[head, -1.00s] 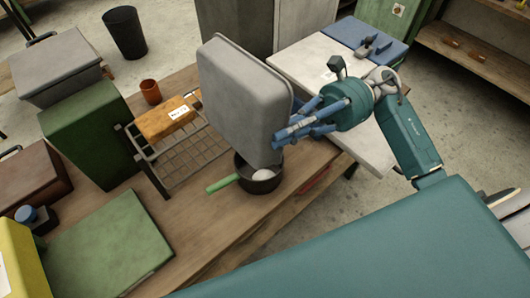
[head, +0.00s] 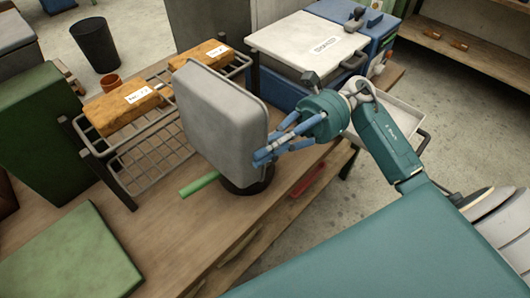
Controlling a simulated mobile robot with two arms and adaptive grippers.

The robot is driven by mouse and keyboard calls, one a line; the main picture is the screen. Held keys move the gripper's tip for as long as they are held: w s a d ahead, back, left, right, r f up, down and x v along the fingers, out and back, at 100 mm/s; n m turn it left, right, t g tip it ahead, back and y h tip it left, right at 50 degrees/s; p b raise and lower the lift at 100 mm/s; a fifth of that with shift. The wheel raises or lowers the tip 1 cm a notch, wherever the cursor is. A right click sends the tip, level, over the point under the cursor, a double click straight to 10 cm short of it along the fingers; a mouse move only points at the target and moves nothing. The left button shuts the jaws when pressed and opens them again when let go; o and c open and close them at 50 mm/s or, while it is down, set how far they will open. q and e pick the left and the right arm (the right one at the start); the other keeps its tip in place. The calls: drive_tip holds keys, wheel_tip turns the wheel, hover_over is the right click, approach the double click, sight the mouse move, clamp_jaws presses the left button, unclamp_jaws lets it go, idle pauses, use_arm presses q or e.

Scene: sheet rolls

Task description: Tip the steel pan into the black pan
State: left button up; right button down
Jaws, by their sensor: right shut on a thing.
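The steel pan (head: 215,120) is a deep grey rectangular pan. It is tipped up steeply on its edge, with its outer bottom toward me. My right gripper (head: 262,157) is shut on its right edge. The black pan (head: 252,186) is small and round, with a green handle (head: 199,185), and stands on the wooden bench. The steel pan's lower edge is over or in front of the black pan and hides most of it. I cannot see inside either pan or tell whether they touch. My left gripper is not in view.
A wire rack (head: 150,155) with two orange-brown blocks (head: 128,106) stands left of the pans. A green board (head: 70,255) lies at the front left. A white-topped blue box (head: 305,45) is behind. The bench front between board and black pan is clear.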

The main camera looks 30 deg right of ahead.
drive_tip(key=s+a+f+n+t+h+p, duration=0.1)
drive_tip(key=a+t+h+p, duration=0.4)
drive_tip(key=h+p, duration=1.2)
drive_tip(key=s+a+f+p, duration=0.1)
drive_tip(key=s+a, duration=0.1)
drive_tip(key=a, duration=0.2)
drive_tip(key=shift+f+h, duration=0.15)
drive_tip(key=shift+h, duration=0.25)
drive_tip(key=shift+d+n+t, duration=0.1)
drive_tip(key=shift+n+t, duration=0.2)
